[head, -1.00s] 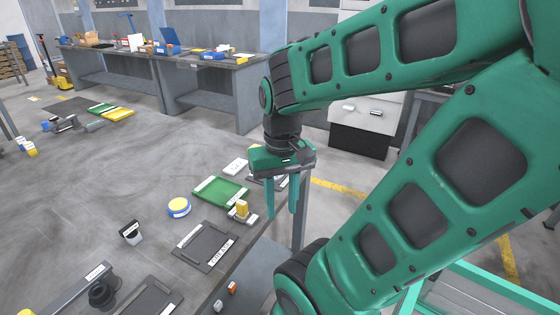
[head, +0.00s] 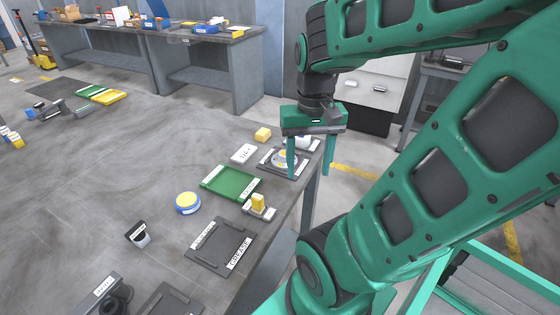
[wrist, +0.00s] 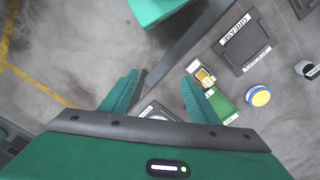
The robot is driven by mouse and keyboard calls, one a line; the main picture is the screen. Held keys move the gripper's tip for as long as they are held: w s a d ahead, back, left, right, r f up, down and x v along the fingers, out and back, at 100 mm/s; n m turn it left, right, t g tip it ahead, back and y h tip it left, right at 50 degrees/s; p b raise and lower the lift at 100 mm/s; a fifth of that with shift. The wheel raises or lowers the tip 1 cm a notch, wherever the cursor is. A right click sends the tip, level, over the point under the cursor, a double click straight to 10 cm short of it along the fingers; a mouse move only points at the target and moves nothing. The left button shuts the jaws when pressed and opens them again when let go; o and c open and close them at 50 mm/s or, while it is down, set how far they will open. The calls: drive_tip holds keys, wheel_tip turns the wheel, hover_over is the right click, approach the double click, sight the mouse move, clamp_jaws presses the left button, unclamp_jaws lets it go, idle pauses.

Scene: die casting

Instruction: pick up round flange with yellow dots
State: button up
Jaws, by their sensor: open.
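A round pale flange (head: 283,158) with yellow marks lies on a dark labelled tray (head: 270,169) near the table's far right edge, in the head view. My gripper (head: 310,166) hangs above that end of the table, fingers pointing down, apart and empty. Its left finger overlaps the flange's right side in the picture; the height between them is hard to tell. In the wrist view my gripper (wrist: 160,82) is open, with part of a dark tray (wrist: 152,112) showing between the fingers, mostly hidden by the gripper body.
A green tray (head: 229,184), a yellow block on a metal holder (head: 259,207), a blue-and-yellow round tin (head: 188,202) and a dark tray (head: 217,246) lie nearby. The table's left middle is clear.

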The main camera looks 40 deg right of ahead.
drive_tip(key=w+d+m, duration=0.4)
drive_tip(key=w+d, duration=0.2)
drive_tip(key=w, duration=0.4)
drive_tip(key=m, duration=0.5)
hover_over(284, 157)
drive_tip(key=w+d, duration=0.1)
wheel_tip(284, 157, down, 2)
drive_tip(key=f, duration=1.1)
drive_tip(key=shift+w+d, duration=0.15)
drive_tip(key=shift+d, duration=0.15)
clamp_jaws()
